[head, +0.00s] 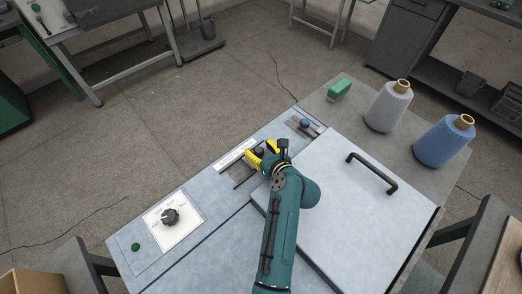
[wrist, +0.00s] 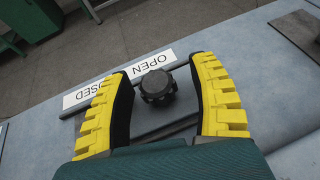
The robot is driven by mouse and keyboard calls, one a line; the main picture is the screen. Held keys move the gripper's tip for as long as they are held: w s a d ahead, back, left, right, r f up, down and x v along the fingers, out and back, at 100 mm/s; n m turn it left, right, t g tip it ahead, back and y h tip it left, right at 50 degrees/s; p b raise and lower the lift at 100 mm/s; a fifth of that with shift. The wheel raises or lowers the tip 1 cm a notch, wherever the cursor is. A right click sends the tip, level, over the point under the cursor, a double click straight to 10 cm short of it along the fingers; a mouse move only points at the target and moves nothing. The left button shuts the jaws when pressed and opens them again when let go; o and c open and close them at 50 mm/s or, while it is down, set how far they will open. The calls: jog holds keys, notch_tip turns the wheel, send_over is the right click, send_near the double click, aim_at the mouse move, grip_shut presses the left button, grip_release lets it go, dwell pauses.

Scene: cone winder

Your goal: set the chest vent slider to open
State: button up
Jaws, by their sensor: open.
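The chest vent slider has a round black ribbed knob (wrist: 156,86) on a dark slotted plate; the knob also shows in the head view (head: 259,152). A white label strip (wrist: 120,78) behind it reads OPEN toward its right end and CLOSED toward its left, the latter partly hidden by a finger. The knob stands beside the OPEN end. My gripper (wrist: 164,92) is open, with yellow ribbed fingers on either side of the knob and a visible gap on both sides. The fingers hide parts of the plate, so the slot's ends are unclear.
A second slider with a blue knob (head: 304,122) lies to the right. A black rotary knob (head: 170,216) and green button (head: 135,246) are at left. A lid with a black handle (head: 371,173) is at right. Grey (head: 388,106) and blue (head: 443,141) yarn cones stand behind it.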

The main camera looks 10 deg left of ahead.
jog(key=v, duration=1.2)
jog(key=shift+s, duration=0.1)
